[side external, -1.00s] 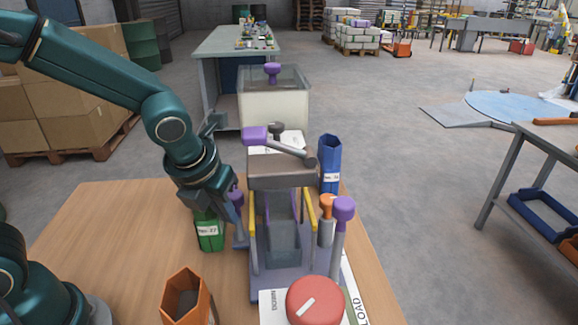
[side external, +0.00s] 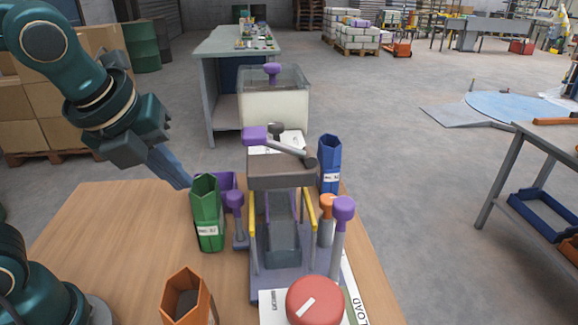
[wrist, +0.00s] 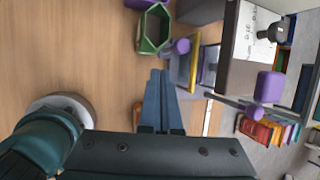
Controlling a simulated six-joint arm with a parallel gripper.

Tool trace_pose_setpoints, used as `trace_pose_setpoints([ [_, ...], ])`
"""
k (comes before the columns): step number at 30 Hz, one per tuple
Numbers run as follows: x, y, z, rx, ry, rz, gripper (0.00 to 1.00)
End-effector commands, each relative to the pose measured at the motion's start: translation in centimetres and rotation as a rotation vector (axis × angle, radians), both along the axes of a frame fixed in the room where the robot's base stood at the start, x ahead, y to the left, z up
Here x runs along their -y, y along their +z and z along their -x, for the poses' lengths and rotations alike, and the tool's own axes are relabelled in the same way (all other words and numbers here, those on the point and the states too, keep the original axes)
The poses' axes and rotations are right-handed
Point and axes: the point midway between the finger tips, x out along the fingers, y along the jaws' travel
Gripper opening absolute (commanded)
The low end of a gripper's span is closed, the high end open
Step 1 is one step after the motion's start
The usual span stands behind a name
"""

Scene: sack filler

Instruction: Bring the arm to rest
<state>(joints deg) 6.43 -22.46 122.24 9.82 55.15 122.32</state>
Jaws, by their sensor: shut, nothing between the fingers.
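My gripper (side external: 178,175) is at the left in the side external view, raised above the back-left edge of the wooden table (side external: 110,215). Its blue-grey fingers are together with nothing between them. In the wrist view my gripper (wrist: 160,75) points up the picture, its fingers side by side over the table. The sack filler (side external: 282,185) stands at the table's middle, to the right of my gripper and apart from it. A green container (side external: 208,228) stands between the two; it also shows in the wrist view (wrist: 154,30).
A purple container (side external: 229,182) is behind the green one. A purple-knobbed lever (side external: 236,205) stands beside the filler. An orange container (side external: 186,300) and a red button (side external: 315,300) are at the front. A blue container (side external: 330,165) is behind right. The table's left part is clear.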

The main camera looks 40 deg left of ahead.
Motion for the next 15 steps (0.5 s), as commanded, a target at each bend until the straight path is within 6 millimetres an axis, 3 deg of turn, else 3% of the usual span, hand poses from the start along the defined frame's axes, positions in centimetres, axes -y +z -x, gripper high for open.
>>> trace_pose_setpoints([
  [15, -0.1, -1.6, 4.8, 0.137, 1.294, 0.731, 0.00],
])
